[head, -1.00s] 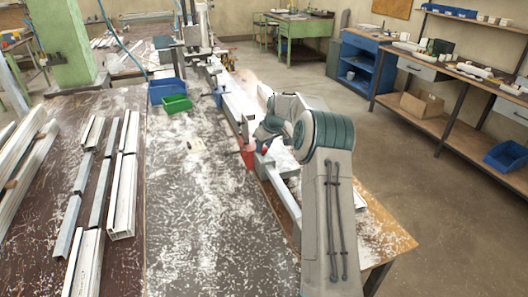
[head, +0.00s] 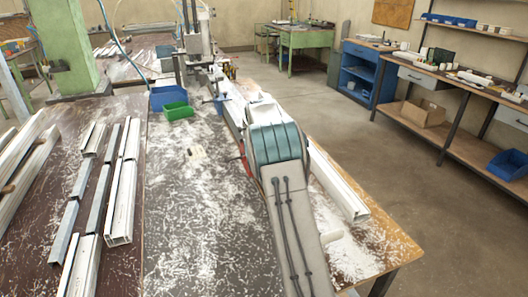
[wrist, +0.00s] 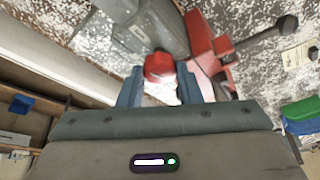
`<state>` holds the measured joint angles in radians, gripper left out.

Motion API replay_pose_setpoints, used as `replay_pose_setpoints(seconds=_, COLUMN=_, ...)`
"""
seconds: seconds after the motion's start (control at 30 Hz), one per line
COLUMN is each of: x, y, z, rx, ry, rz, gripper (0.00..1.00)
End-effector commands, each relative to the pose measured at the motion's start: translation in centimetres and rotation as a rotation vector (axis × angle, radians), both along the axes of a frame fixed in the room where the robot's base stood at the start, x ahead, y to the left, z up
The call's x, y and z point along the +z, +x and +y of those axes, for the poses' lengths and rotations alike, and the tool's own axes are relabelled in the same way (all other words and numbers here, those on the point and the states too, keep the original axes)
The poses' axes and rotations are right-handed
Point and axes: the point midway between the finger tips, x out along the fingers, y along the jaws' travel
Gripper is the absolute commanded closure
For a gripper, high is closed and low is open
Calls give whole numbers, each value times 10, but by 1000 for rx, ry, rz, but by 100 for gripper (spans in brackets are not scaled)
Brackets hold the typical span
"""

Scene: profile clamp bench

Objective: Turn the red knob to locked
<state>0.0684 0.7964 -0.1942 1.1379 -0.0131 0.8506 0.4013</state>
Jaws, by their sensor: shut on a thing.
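The red knob (wrist: 158,64) shows in the wrist view between the two fingers of my gripper (wrist: 159,74), which is shut on it. The knob sits beside a grey housing (wrist: 150,27). Its pointer and any locked mark cannot be made out. A red clamp body (wrist: 205,45) stands just to the right, apart from the knob, with a dark-ended lever (wrist: 285,25). In the head view my arm hides the knob and my gripper; only a thin bit of red shows at the arm's left edge.
In the head view a white profile (head: 338,185) lies on the bench right of my arm. Blue (head: 168,97) and green (head: 178,111) bins stand farther back. Several profiles lie at left. The dark bench top (head: 205,215) between is mostly clear, strewn with shavings.

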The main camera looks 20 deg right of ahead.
Motion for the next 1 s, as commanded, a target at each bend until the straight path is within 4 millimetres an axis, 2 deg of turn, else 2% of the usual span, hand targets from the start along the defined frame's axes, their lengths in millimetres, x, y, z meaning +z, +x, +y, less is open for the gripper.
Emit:
replay_pose_setpoints(seconds=0.4, x=0, y=1, z=2, rx=-199, ry=1, rz=1, gripper=91)
replay_pose_setpoints(seconds=0.97, x=-1, y=1, z=2, rx=-231, ry=2, rz=2, gripper=91)
replay_pose_setpoints(seconds=1.0, x=-1, y=1, z=2, rx=-231, ry=2, rz=2, gripper=63)
